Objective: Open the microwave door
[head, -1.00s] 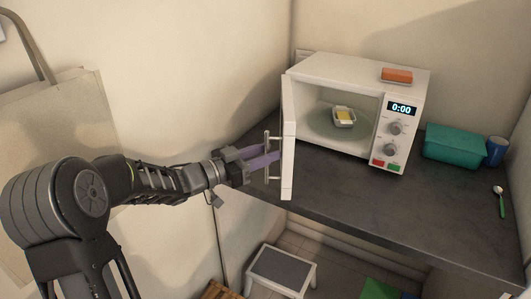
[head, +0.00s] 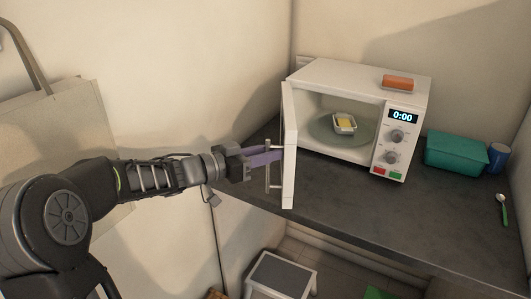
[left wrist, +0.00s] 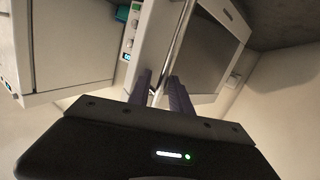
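The white microwave (head: 352,79) stands on the dark counter. Its door (head: 289,150) is swung wide open, standing out toward me at the left side, and the lit interior shows. The metal bar handle (head: 268,180) is on the door's outer face. My left gripper (head: 268,158) reaches it from the left; its purple fingers are shut on the handle. In the left wrist view the handle (left wrist: 178,40) runs between the fingers (left wrist: 160,85), close to both. Their exact contact is hard to see. My right gripper is out of view.
A small dish with a yellow block (head: 345,123) sits inside the microwave. An orange-brown block (head: 398,83) lies on top. A teal container (head: 456,151), blue cup (head: 498,157) and spoon (head: 502,208) are right. A step stool (head: 281,276) stands below.

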